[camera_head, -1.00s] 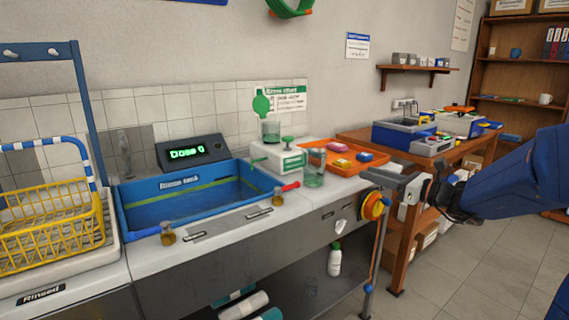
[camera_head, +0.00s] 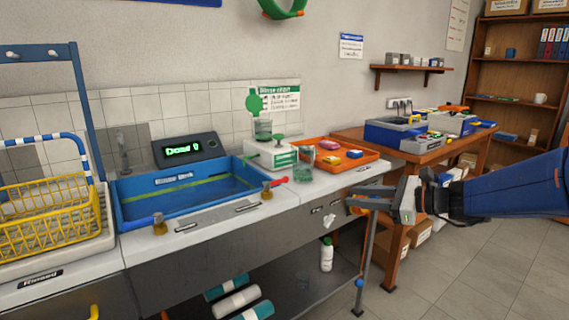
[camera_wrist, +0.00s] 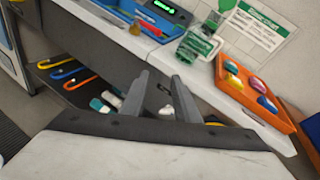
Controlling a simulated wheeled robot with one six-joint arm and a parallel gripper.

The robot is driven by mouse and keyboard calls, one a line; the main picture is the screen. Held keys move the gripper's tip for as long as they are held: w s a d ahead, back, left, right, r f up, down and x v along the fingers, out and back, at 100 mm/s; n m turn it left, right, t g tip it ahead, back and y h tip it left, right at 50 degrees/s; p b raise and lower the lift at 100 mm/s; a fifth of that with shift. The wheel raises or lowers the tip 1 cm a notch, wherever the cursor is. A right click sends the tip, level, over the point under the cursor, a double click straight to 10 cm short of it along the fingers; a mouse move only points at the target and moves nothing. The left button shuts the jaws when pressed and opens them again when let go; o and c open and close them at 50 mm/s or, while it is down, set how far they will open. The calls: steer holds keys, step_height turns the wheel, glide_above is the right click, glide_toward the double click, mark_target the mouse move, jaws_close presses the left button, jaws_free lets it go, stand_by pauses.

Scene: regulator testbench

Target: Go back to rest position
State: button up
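My gripper (camera_head: 372,197) is in front of the right end of the sink bench in the head view, pointing left. In the wrist view its two fingers (camera_wrist: 158,92) stand apart with nothing between them, in front of the dark bench front. The blue sink (camera_head: 150,208) sits in the bench to the left, with a display (camera_head: 186,150) behind it. A white dispenser (camera_head: 270,154) and a glass beaker (camera_head: 303,166) stand right of the sink. The beaker looks clear of my gripper.
An orange tray (camera_head: 372,156) with small coloured items lies at the bench's right end. A wooden table (camera_head: 463,147) with boxes stands beyond. A yellow basket (camera_head: 45,215) is at the left. A white bottle (camera_head: 327,254) stands on the lower shelf. Floor is clear at the right.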

steer(key=s+a+f+n+g+h, duration=0.1)
steer(key=s+f+n+g+h, duration=0.1)
steer(key=s+f+n, duration=0.3)
steer(key=s+a+f+n+g+h, duration=0.1)
steer(key=s+n, duration=0.1)
steer(key=s, duration=0.5)
steer(key=s+f+n+g+h, duration=0.2)
steer(key=s+f+n, duration=0.15)
steer(key=s, duration=0.35)
steer(key=s+d+f+n+t+h, duration=0.1)
steer(key=s+d+f+n+h, duration=0.3)
steer(key=s+d+n+h, duration=0.3)
steer(key=s+d+n, duration=0.3)
steer(key=n, duration=0.1)
steer(key=shift+s+d+h, duration=0.3)
steer(key=shift+d, duration=0.1)
steer(key=shift+c, duration=0.3)
